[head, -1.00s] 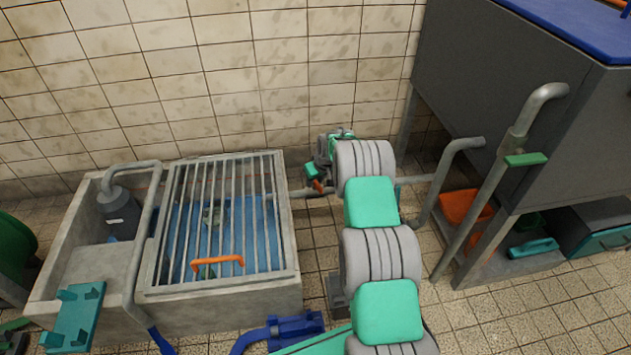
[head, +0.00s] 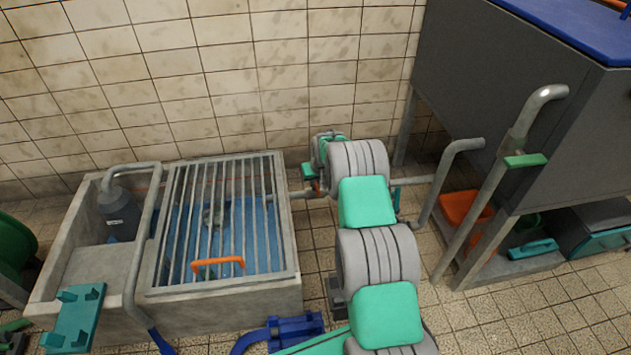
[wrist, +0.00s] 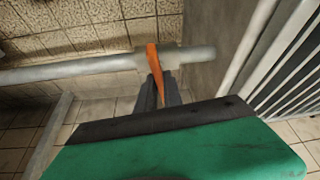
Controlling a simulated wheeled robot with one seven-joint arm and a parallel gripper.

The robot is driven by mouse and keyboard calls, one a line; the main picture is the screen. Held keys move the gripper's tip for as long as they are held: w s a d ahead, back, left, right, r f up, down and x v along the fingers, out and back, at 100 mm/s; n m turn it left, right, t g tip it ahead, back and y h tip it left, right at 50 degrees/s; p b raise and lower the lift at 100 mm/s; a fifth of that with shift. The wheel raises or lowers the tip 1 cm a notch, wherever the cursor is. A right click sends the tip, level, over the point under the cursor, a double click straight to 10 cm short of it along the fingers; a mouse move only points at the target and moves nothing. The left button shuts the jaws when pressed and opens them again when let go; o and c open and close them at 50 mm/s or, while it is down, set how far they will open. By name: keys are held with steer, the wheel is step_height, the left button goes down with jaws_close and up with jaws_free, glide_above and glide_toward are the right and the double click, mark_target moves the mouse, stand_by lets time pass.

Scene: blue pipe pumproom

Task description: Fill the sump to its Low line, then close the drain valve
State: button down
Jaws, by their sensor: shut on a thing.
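The concrete sump (head: 220,296) stands at left under a barred grate (head: 285,225), with blue water (head: 262,235) visible between the bars. I cannot make out a Low line. The drain valve's orange lever (wrist: 152,58) sits on a grey pipe (wrist: 70,70) in the wrist view, lying across the pipe. My gripper (wrist: 160,88) is shut on this lever, with a dark finger on each side. In the head view only a bit of the lever (head: 316,187) shows beside the sump's right wall; my arm hides most of the valve and the fingertips.
The grate has an orange handle (head: 218,265). A bent grey pipe (head: 150,215) and a dark grey cylinder (head: 118,212) stand at the sump's left. A grey tank (head: 500,110) on legs, with an upright pipe (head: 490,200), is at right. Tiled floor lies open at lower right.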

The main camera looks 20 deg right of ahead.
steer(key=shift+m+h, duration=0.5)
steer(key=shift+m, duration=0.6)
steer(key=c, duration=1.5)
jaws_free()
steer(key=p+v, duration=0.3)
steer(key=v, duration=0.4)
steer(key=shift+s+a+r, duration=0.1)
steer(key=shift+s+r, duration=0.05)
steer(key=shift+r, duration=0.2)
